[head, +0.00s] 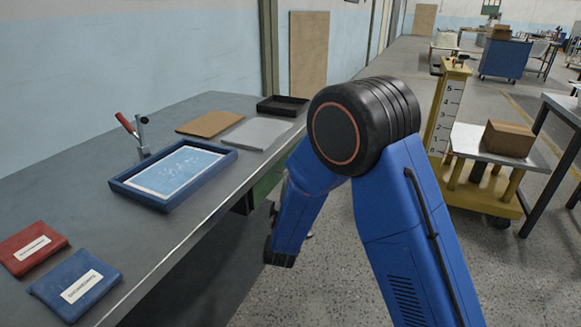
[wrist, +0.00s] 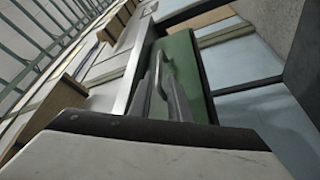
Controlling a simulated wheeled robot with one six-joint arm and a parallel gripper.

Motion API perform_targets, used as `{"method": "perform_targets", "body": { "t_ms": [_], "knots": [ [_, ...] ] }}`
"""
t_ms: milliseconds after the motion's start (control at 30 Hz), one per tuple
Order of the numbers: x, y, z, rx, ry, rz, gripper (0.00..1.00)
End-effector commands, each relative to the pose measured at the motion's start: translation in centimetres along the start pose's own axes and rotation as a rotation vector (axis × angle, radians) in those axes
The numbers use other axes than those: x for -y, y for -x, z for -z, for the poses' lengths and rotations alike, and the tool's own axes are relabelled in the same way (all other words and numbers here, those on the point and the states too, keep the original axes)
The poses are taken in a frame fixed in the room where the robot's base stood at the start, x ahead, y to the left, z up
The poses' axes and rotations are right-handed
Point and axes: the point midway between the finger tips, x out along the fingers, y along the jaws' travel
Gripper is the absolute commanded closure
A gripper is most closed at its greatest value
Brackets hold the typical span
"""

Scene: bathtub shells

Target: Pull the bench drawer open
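The green drawer front (wrist: 188,62) shows under the bench in the wrist view, tilted in the picture, with a pale curved bar handle (wrist: 161,72). My gripper (wrist: 163,88) points at it, with its two grey fingers apart and the handle showing between their tips. I cannot tell whether either finger touches the handle. In the head view a sliver of the green drawer unit (head: 268,182) shows under the bench edge, beside my blue arm. My arm hides the handle and the fingertips there.
The grey bench (head: 110,195) carries a blue-framed tray (head: 120,186), a red pouch (head: 32,248), a blue pouch (head: 76,284), a toggle clamp (head: 140,135) and a black tray (head: 283,105). A yellow post cart (head: 478,190) stands right. The floor between is clear.

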Motion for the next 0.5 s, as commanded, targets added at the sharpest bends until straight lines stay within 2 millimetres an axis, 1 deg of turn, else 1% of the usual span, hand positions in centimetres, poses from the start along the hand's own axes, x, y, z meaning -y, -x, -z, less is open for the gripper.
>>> {"method": "perform_targets", "body": {
  "t_ms": [33,300,500],
  "knots": [
    [-0.1,-1.0,-0.1,0.001,0.000,-0.003,0.83],
    [0.0,-5.7,-0.1,0.002,0.000,-0.002,0.83],
    [0.0,-8.3,-0.1,0.001,-0.001,-0.002,0.83]
  ]
}}
